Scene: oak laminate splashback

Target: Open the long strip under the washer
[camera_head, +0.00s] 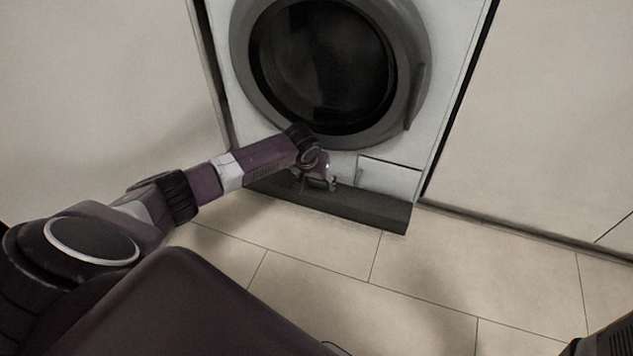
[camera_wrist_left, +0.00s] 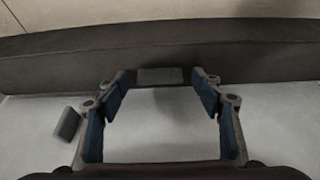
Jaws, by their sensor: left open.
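The washer (camera_head: 246,95) is white with a round dark door. The long strip (camera_head: 372,208) is dark grey and runs along the washer's foot, standing out a little from the front. In the left wrist view the strip (camera_wrist_left: 60,60) crosses the upper part, with the white washer front (camera_wrist_left: 275,125) below it. My left gripper (camera_head: 322,184) is at the strip's upper edge, near its middle.
A small flap (camera_head: 390,178) sits at the washer's lower right, above the strip. Pale cabinet panels (camera_head: 550,110) flank the washer. The tiled floor (camera_head: 420,275) in front is clear. The washer door's grey rim (camera_head: 410,50) is above my left gripper.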

